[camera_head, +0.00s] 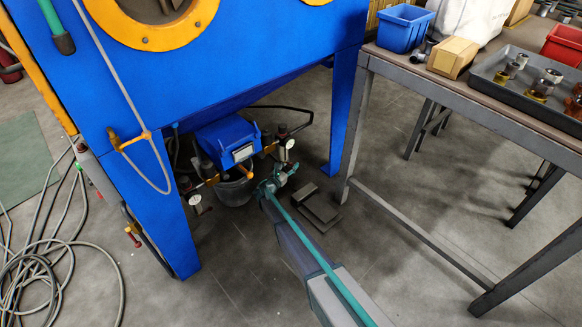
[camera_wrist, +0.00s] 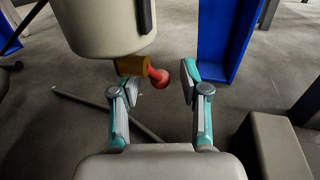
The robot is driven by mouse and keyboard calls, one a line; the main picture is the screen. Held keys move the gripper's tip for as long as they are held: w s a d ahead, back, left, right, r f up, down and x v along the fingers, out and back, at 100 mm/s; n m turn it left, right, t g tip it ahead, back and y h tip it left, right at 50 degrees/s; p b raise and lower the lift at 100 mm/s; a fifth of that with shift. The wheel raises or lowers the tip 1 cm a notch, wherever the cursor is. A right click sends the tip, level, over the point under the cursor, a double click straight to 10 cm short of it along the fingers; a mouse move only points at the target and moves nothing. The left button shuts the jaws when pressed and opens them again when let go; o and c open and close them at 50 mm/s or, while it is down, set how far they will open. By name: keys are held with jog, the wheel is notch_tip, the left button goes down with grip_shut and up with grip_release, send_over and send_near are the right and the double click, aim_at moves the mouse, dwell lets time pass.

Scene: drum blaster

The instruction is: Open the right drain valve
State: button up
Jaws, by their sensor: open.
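In the wrist view, a drain valve with a brass body (camera_wrist: 131,66) and a red round-ended handle (camera_wrist: 159,77) sticks out to the right below a cream cylindrical bowl (camera_wrist: 105,25). My gripper (camera_wrist: 159,86) is open and empty. Its left finger is just below the brass body and its right finger stands to the right of the red end. The red end appears between the fingertips; I cannot tell whether either finger touches it. In the head view, my gripper (camera_head: 272,184) is under the blue blaster cabinet (camera_head: 240,60), and the valve cannot be made out there.
A blue cabinet leg (camera_head: 345,110) stands behind and right of my gripper. A dark pedal (camera_head: 318,207) lies on the floor to its right. A workbench (camera_head: 470,98) with trays and parts stands at right. Hoses (camera_head: 50,265) coil on the floor at left.

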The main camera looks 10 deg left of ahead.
jog(key=shift+w+d, duration=0.1)
jog(key=shift+w, duration=0.15)
grip_shut()
